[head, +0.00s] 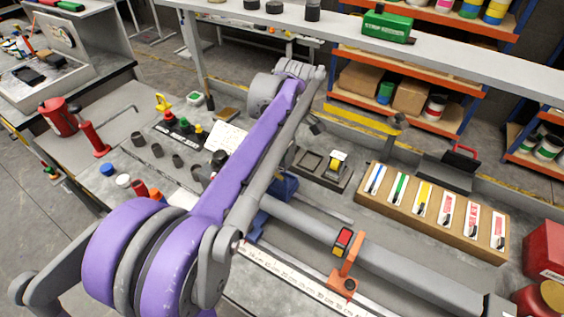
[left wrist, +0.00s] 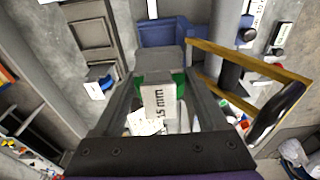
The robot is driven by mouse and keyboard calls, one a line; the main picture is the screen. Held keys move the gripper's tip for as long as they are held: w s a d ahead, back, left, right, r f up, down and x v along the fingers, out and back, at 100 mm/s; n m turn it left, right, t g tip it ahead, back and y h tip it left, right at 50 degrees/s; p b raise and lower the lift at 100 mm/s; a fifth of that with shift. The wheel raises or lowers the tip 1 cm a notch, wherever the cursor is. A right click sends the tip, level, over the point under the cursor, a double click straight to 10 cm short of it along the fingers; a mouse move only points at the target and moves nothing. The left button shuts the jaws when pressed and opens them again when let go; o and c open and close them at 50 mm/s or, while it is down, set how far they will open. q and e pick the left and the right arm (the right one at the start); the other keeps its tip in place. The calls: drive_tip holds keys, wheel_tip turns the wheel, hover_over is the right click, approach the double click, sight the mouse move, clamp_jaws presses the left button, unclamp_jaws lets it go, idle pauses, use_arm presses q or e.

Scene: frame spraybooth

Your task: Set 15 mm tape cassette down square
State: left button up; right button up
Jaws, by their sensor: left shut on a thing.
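The 15 mm tape cassette (left wrist: 158,101) is in the left wrist view. It has a pale label reading "15 mm" and green showing at its sides. My left gripper (left wrist: 161,84) is shut on it, one finger on each side. In the head view my purple and grey left arm crosses the middle of the bench; its gripper and the cassette are hidden there. A dark tray (head: 309,177) with square recesses lies right of the arm, with a yellow and white cassette (head: 338,161) in one recess. In the left wrist view, the tray (left wrist: 91,36) is up and left of the held cassette. My right gripper is out of view.
A blue block (head: 284,186) is beside the arm and shows beyond the cassette in the left wrist view (left wrist: 192,34). A long grey tube (head: 390,257), a ruler (head: 300,286) and a cardboard holder (head: 385,205) with several coloured labels lie right. A yellow bar (head: 362,121) stands behind the tray.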

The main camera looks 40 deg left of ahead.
use_arm(q)
wheel_tip(320, 180, up, 7)
drive_tip(key=shift+f, duration=0.1)
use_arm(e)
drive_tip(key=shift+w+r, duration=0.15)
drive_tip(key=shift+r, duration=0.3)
use_arm(q)
drive_tip(key=shift+r, duration=0.35)
drive_tip(key=shift+w, duration=0.4)
drive_tip(key=shift+w+d+f+b, duration=0.1)
drive_tip(key=shift+w+f+b, duration=0.2)
drive_tip(key=shift+w+f, duration=2.15)
drive_tip(key=shift+w+d+f+b, duration=0.1)
drive_tip(key=shift+w+f+b, duration=0.25)
drive_tip(key=shift+w+f, duration=2.1)
drive_tip(key=shift+w+f+b, duration=0.3)
drive_tip(key=shift+w+f, duration=1.4)
drive_tip(key=shift+f, duration=1.45)
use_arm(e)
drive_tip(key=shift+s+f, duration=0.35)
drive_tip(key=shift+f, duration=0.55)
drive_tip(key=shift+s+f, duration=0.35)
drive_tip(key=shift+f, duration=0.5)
use_arm(q)
drive_tip(key=shift+f, duration=0.7)
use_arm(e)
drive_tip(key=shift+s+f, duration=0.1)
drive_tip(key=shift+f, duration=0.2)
